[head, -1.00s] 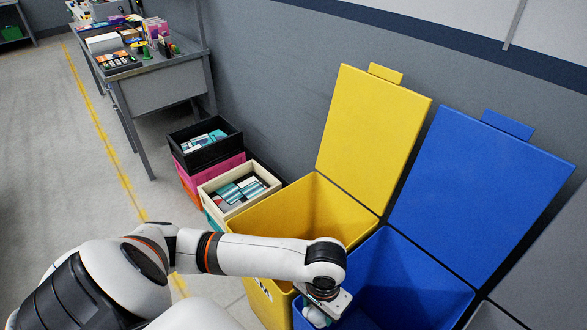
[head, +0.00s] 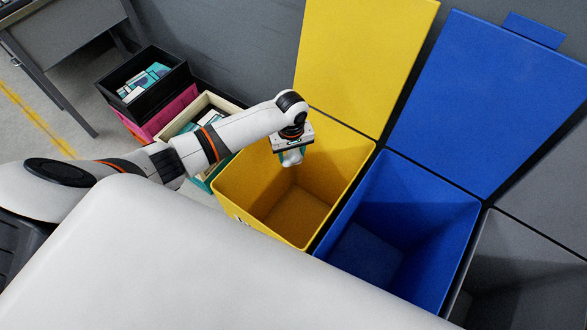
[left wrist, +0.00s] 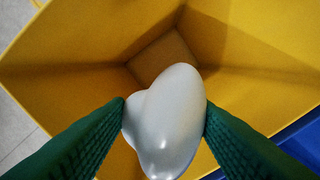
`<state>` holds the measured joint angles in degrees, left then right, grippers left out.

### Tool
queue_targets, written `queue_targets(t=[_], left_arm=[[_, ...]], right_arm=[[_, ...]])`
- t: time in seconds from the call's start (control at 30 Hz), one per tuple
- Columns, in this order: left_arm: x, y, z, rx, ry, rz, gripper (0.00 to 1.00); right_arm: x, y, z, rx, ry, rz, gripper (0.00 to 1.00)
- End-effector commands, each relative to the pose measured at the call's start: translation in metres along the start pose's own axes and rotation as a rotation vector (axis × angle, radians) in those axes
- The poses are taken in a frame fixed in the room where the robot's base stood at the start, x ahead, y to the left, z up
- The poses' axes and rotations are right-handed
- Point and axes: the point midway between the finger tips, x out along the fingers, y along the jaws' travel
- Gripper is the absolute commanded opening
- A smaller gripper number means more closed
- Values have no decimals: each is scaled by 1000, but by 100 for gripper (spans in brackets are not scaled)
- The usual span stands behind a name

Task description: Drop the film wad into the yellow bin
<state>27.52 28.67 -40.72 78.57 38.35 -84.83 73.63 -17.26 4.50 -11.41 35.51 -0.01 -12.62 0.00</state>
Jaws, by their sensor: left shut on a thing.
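The yellow bin (head: 235,190) stands with its lid up against the wall. Its floor shows and looks empty in the head view. My left gripper (head: 291,156) is over the bin's opening, near its back part, pointing down. In the left wrist view its green fingers are shut on the film wad (left wrist: 168,120), a pale, smooth, lumpy thing. The yellow bin's inner walls (left wrist: 75,90) and floor lie below the wad, with the wad apart from them. In the head view the wad (head: 292,157) shows only small under the gripper. My right gripper is not in view.
An open blue bin (head: 440,222) stands right of the yellow one, and a grey bin (head: 515,262) right of that. Left of the yellow bin are a cream crate (head: 228,104) and a black crate (head: 172,90) on a pink one. A grey table (head: 65,35) stands at upper left.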

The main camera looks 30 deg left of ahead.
Motion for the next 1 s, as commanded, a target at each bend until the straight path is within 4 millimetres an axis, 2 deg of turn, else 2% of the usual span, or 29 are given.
queue_targets(t=[0.13, 0.37, 0.8, 1.0], left_arm=[[11, -4, 12, -86, 7, 4, 28], [21, -4, 15, -114, 8, 6, 28], [67, -4, 14, -110, 7, 6, 28], [75, -4, 14, -111, 7, 6, 28]], right_arm=[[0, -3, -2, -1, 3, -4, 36], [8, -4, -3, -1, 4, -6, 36], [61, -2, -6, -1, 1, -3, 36], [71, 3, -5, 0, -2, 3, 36]])
